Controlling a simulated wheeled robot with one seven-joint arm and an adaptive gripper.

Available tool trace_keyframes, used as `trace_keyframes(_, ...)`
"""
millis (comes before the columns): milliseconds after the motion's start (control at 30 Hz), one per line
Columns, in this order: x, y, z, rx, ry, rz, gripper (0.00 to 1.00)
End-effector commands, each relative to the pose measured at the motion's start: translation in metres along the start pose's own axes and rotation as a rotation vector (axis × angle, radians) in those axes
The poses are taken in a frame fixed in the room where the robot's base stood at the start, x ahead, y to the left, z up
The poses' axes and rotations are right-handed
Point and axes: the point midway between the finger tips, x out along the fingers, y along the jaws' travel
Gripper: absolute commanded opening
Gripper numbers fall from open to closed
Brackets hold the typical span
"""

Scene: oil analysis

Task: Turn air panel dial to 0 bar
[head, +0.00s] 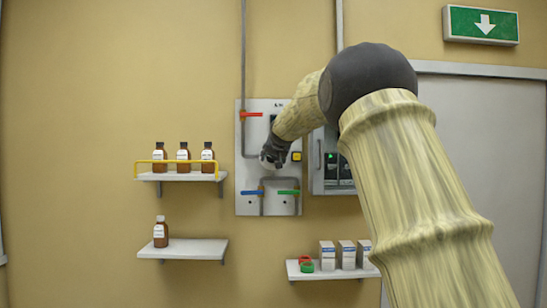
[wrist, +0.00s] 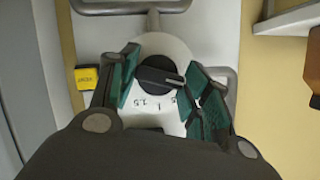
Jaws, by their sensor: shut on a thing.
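The air panel (head: 249,187) is a pale board on the wall with pipes and red, blue and green lever handles. Its dial (wrist: 155,80) is a black knob on a round white scale, seen in the wrist view. A pale mark on the knob points to the picture's right, close to the scale's right-hand figures. Part of the printed scale shows below the knob. My gripper (wrist: 163,73) has its teal finger pads on both sides of the knob and is shut on it. In the head view my gripper (head: 273,153) hides the dial.
Shelves with brown bottles (head: 183,154) are on the left. A lower shelf (head: 310,274) holds boxes and tape rolls. Grey pipes (wrist: 130,7) run close to the dial.

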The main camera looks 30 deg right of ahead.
Motion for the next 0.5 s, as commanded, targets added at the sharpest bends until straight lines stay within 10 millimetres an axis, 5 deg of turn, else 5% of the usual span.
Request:
trace_keyframes(367, 0.0032, 0.0026, 0.0072, -0.005, -0.012, 0.006, 0.24)
trace_keyframes(400, 0.0032, 0.0026, 0.0072, -0.005, -0.012, 0.006, 0.50)
trace_keyframes(500, 0.0029, 0.0023, 0.0062, -0.005, -0.010, 0.006, 0.68)
